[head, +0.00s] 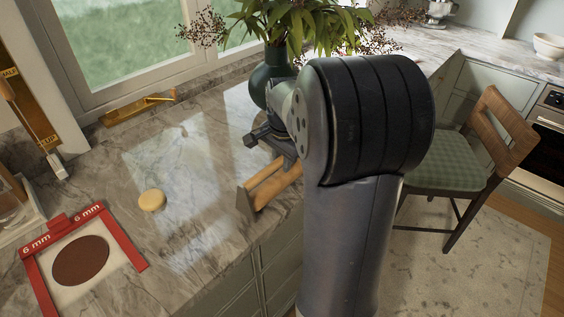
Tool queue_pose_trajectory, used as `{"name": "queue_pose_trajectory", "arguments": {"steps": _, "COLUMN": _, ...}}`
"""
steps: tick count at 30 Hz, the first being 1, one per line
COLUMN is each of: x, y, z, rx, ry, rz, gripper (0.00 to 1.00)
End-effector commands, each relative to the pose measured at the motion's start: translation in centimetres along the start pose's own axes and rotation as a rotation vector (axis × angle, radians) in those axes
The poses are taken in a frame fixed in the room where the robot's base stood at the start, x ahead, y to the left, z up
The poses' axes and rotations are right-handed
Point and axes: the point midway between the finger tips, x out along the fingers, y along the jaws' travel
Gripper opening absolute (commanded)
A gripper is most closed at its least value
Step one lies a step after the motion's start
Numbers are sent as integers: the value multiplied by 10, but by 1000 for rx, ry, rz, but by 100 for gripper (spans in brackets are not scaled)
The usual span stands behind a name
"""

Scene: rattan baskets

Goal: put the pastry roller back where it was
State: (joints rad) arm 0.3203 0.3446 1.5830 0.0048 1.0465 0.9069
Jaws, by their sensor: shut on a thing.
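My gripper (272,143) is over the right part of the marble counter, beside the green vase, and points down. It is shut on the pastry roller, which is mostly hidden by the gripper and my arm. A wooden piece (270,188) with light bars and a darker end board sits just below the gripper, near the counter's front edge. I cannot tell how much of this wood is the roller and how much is a stand.
A green vase (262,88) with leafy branches stands close behind the gripper. A round yellow piece (152,200) and a red 6 mm frame (127,247) around a brown disc (81,261) lie left. A brass object (140,107) lies by the window. The counter's middle is clear.

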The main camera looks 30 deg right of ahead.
Motion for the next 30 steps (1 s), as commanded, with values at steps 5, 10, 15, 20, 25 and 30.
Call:
{"name": "queue_pose_trajectory", "arguments": {"steps": 5, "x": 7, "y": 1, "z": 0, "rx": 0, "ry": 2, "rz": -3, "gripper": 0}}
{"name": "queue_pose_trajectory", "arguments": {"steps": 10, "x": 7, "y": 1, "z": 0, "rx": 0, "ry": 2, "rz": -3, "gripper": 0}}
{"name": "queue_pose_trajectory", "arguments": {"steps": 15, "x": 12, "y": 1, "z": 1, "rx": 0, "ry": 2, "rz": -3, "gripper": 0}}
{"name": "queue_pose_trajectory", "arguments": {"steps": 20, "x": 17, "y": 3, "z": 2, "rx": 0, "ry": 1, "rz": 0, "gripper": 0}}
{"name": "queue_pose_trajectory", "arguments": {"steps": 25, "x": 22, "y": 4, "z": 3, "rx": 0, "ry": -4, "rz": 6, "gripper": 26}}
{"name": "queue_pose_trajectory", "arguments": {"steps": 30, "x": 20, "y": 4, "z": 2, "rx": 0, "ry": -2, "rz": 3, "gripper": 40}}
